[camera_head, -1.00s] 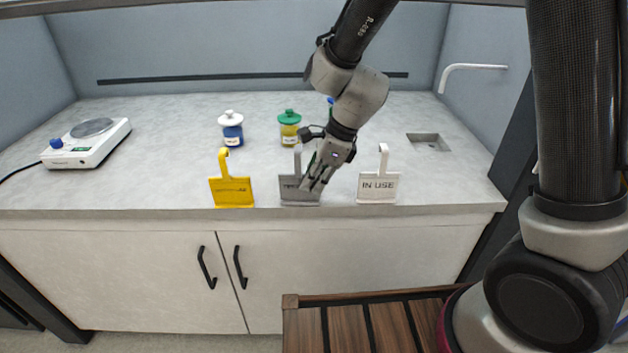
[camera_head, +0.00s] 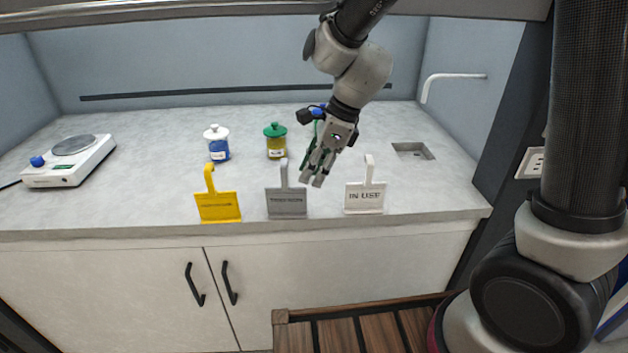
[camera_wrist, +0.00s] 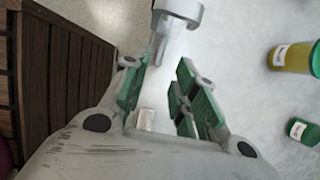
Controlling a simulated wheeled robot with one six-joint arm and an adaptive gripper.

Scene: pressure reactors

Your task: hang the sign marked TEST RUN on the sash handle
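The grey sign (camera_head: 286,203) stands upright near the counter's front edge, between a yellow and a white sign. Its dark lettering looks like TEST RUN but is small and blurred. Its hook points up. My gripper (camera_head: 312,180) is just right of that hook, fingers pointing down, apart from the sign in the head view. In the wrist view my gripper (camera_wrist: 160,98) has its green-padded fingers apart with no sign held. A pale hook-like part (camera_wrist: 180,10) shows beyond the fingertips. A grey bar (camera_head: 150,18), perhaps the sash's lower edge, crosses the top; I cannot make out its handle.
The yellow sign (camera_head: 218,206) stands left, the white IN USE sign (camera_head: 364,198) right. Behind are a blue jar (camera_head: 217,148) and a green-lidded jar (camera_head: 276,148).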

